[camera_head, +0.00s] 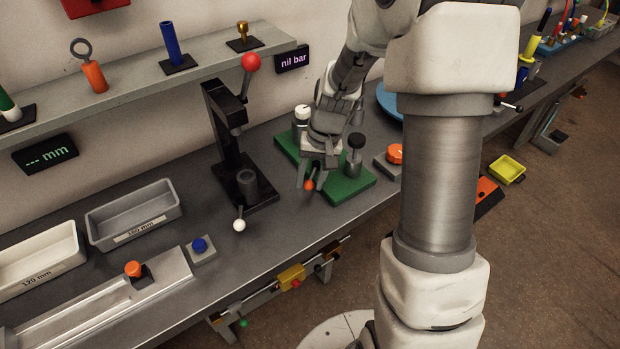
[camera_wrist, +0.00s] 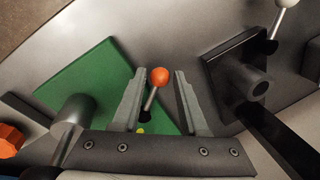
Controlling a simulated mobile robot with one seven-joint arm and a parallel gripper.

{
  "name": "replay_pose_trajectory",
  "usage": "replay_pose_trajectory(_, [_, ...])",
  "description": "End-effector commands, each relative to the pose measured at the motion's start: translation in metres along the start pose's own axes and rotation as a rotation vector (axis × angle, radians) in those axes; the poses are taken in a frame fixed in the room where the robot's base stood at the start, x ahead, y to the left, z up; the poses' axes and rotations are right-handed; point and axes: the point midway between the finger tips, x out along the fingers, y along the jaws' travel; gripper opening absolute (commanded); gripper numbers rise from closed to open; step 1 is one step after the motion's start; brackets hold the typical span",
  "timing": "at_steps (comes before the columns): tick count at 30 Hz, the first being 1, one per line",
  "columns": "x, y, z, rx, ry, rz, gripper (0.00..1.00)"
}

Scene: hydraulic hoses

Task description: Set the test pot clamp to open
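A lever with an orange ball knob (camera_head: 309,185) stands on the green plate (camera_head: 348,190) on the bench; I take it for the clamp lever, but no label shows. My gripper (camera_head: 313,179) is low over the plate, pointing down at the lever. In the wrist view the orange knob (camera_wrist: 158,76) and its thin stem lie between my two fingers (camera_wrist: 160,82), with a gap on each side. My gripper is open and holds nothing. The lever leans in the wrist view. My gripper hides part of the plate in the head view.
A black-topped post (camera_head: 354,156) and a white-capped cylinder (camera_head: 302,119) stand close beside my gripper on the plate. A black press (camera_head: 238,150) with a red ball handle is to the left. An orange button (camera_head: 395,153) is to the right. A display (camera_head: 292,59) reads "nil bar".

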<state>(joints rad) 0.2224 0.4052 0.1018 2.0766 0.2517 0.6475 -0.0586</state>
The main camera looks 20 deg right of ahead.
Motion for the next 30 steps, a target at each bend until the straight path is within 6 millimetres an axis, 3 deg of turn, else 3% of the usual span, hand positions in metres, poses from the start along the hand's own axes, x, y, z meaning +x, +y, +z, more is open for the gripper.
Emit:
replay_pose_trajectory(3, [0.0, 0.0, 0.0, 0.001, 0.0, 0.001, 0.6])
replay_pose_trajectory(17, [0.001, 0.001, 0.001, 0.018, -0.001, 0.003, 0.6])
replay_pose_trajectory(27, [0.002, -0.016, -0.004, 0.257, 0.046, 0.003, 0.6])
replay_pose_trajectory(30, [-0.02, -0.016, -0.006, 0.266, 0.056, 0.0, 0.6])
